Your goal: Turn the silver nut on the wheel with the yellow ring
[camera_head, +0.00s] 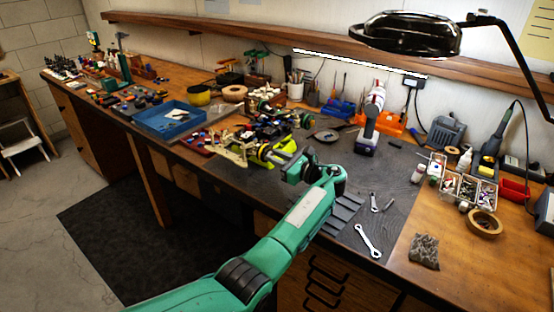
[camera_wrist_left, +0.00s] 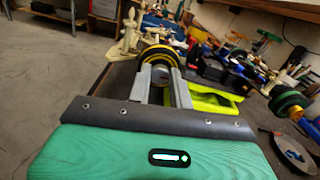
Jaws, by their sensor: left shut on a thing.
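The RC car (camera_head: 258,148) sits on the dark work mat at the middle of the bench. Its wheel with the yellow ring (camera_wrist_left: 160,54) faces my left gripper (camera_wrist_left: 161,82) in the left wrist view. My left gripper's two grey fingers are closed in at the centre of that wheel, on the silver nut. The nut itself is mostly hidden between the fingertips. In the head view my green left arm comes up from the bottom, and its gripper (camera_head: 288,168) points left at the near side of the car. My right gripper does not show.
Wrenches (camera_head: 368,240) lie on the mat right of my arm. A blue tray (camera_head: 170,119) stands left of the car. A white and orange tool (camera_head: 372,115) stands behind. A lamp (camera_head: 405,35) overhangs the right side.

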